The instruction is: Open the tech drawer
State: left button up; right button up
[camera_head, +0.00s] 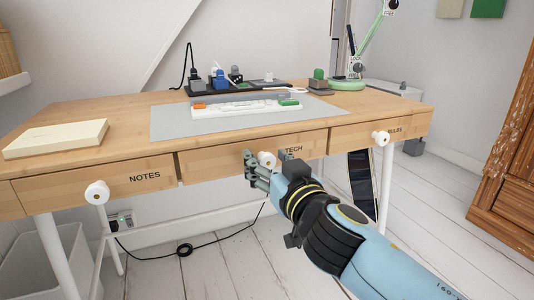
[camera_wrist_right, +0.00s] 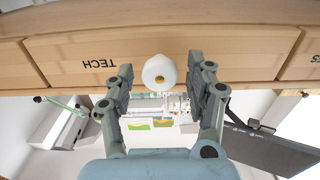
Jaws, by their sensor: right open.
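The tech drawer (camera_head: 228,158) is the middle wooden drawer of the desk, marked TECH, and its front looks flush with the desk. Its round white knob (camera_head: 267,159) is partly hidden behind my right gripper (camera_head: 267,161) in the head view. In the right wrist view the knob (camera_wrist_right: 159,72) sits between the two open fingers of my right gripper (camera_wrist_right: 159,78), with a gap on each side. Whether the fingertips touch the drawer front cannot be told. My left gripper is not in view.
The notes drawer (camera_head: 138,177) with its white knob (camera_head: 97,193) is at the left, and another knobbed drawer (camera_head: 360,136) at the right. A pale box (camera_head: 56,138) lies at the left.

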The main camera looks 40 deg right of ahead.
jog(key=shift+w+d, duration=0.1)
jog(key=shift+w, duration=0.3)
jog(key=shift+c, duration=0.4)
grip_shut()
